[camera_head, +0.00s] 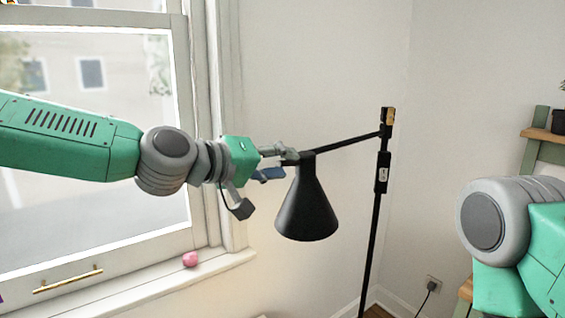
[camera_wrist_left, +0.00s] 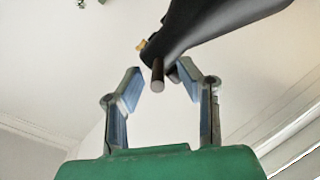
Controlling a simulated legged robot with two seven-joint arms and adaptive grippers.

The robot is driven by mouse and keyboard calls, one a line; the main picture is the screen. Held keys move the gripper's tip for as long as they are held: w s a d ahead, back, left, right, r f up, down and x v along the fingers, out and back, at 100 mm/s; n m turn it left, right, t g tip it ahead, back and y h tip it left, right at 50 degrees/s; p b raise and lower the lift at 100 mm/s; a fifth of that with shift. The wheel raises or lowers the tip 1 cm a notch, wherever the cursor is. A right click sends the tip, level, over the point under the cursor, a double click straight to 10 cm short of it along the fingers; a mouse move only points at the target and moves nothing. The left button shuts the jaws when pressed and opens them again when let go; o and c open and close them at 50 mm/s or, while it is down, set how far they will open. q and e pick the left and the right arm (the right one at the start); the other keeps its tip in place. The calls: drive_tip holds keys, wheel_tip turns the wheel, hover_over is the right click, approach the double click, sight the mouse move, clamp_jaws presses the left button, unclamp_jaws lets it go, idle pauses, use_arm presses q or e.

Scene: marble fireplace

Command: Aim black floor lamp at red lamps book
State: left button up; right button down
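The black floor lamp has a cone-shaped shade (camera_head: 306,210) that hangs open side down from a thin arm on an upright pole (camera_head: 377,215) in the head view. My left gripper (camera_head: 256,190) is at the upper left of the shade, with its fingers spread. In the left wrist view, the fingers of my left gripper (camera_wrist_left: 158,84) stand apart, and a short stub of the lamp (camera_wrist_left: 157,76) shows between their tips. I cannot tell whether either finger touches it. The red lamps book is not in view. My right gripper is out of view; only part of its arm shows at the right.
A window with a brass handle (camera_head: 68,280) fills the left. A small pink object (camera_head: 190,259) sits on the sill. Wooden shelves (camera_head: 543,135) with a dark pot (camera_head: 558,121) stand at the right. A wall socket (camera_head: 433,284) with a plug is low behind the lamp.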

use_arm(q)
drive_tip(key=shift+w+d, duration=0.1)
drive_tip(key=shift+d, duration=0.05)
clamp_jaws()
drive_tip(key=shift+p, duration=0.4)
